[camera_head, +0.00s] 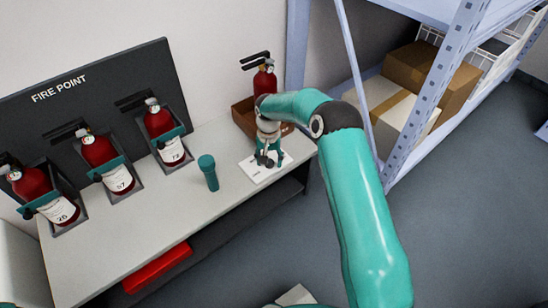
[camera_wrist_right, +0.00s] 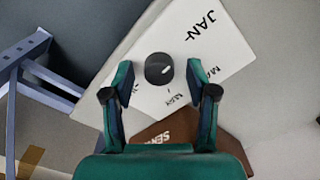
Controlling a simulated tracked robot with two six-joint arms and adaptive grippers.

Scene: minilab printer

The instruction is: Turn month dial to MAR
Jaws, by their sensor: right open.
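Smaller labels around the knob are partly hidden by my fingers and hard to read. In the head view the plate (camera_head: 258,174) lies on the bench under my right gripper (camera_head: 268,160), which hides the knob. My right gripper (camera_wrist_right: 158,76) is open, its fingers on either side of the knob with gaps visible. My left gripper is not in view.
A brown tray (camera_head: 243,117) stands behind the plate, with a red extinguisher (camera_head: 264,80) there. A teal cylinder (camera_head: 208,173) stands left of the plate. A metal shelf (camera_head: 425,100) with boxes is at right.

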